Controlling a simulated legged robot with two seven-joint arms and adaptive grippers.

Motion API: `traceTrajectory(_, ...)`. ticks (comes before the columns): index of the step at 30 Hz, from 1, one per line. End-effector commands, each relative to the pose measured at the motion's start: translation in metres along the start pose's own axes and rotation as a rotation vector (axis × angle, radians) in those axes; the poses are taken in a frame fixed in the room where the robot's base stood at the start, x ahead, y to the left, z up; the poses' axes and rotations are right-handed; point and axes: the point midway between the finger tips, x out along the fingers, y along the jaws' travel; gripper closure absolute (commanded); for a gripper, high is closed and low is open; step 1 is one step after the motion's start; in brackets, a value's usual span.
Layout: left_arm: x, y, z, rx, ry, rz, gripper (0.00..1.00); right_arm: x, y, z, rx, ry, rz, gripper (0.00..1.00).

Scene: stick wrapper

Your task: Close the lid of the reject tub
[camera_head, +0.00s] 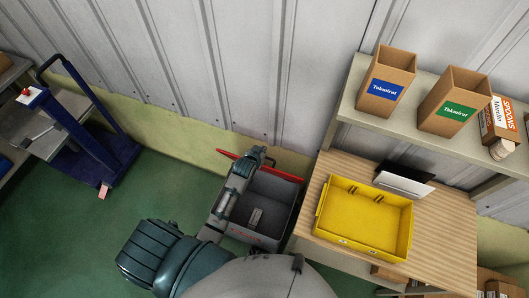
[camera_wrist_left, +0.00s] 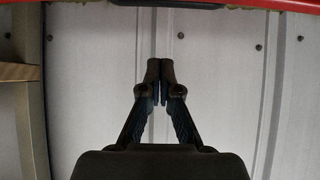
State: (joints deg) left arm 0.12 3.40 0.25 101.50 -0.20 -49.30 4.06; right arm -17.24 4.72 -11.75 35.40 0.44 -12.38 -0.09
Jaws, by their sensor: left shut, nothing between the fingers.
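The reject tub (camera_head: 284,205) is a grey open-topped tub on the floor beside the wooden table. Its red lid (camera_head: 289,177) stands open at the back, by the wall, seen nearly edge-on. A small grey item (camera_head: 255,217) lies inside the tub. My left gripper (camera_head: 261,152) is over the tub's back edge, close to the lid, and hides part of it; I cannot tell whether they touch. In the left wrist view the left gripper (camera_wrist_left: 160,70) is shut and empty before the wall, and a red edge (camera_wrist_left: 130,3) crosses the top. My right gripper is not in view.
A shelf (camera_head: 405,128) above holds cardboard boxes (camera_head: 387,83). A blue trolley (camera_head: 85,140) stands at left. Green floor (camera_head: 165,190) between is clear.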

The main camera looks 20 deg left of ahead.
Motion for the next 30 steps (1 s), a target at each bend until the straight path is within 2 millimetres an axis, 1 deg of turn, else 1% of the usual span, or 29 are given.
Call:
traceTrajectory(1,0.012,0.001,0.0,0.0,-0.002,0.0,1.0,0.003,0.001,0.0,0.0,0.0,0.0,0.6)
traceTrajectory(3,0.029,0.001,0.0,0.0,-0.003,0.0,1.0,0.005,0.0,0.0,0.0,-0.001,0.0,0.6)
traceTrajectory(9,0.071,-0.001,0.001,0.0,-0.002,0.001,1.0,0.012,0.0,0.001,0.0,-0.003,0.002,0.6)
traceTrajectory(12,0.062,-0.001,0.018,-0.001,-0.004,0.002,1.0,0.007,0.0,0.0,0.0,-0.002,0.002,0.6)
traceTrajectory(15,0.057,-0.002,0.029,-0.001,-0.003,0.002,1.0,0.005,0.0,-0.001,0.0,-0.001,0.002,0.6)
traceTrajectory(18,0.055,-0.001,0.035,-0.001,0.0,0.002,1.0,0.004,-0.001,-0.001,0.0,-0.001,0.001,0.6)
traceTrajectory(22,0.055,-0.001,0.038,-0.001,-0.001,0.001,1.0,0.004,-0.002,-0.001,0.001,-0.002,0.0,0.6)
traceTrajectory(30,0.054,-0.001,0.038,0.0,-0.001,0.001,1.0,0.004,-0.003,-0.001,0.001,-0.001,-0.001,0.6)
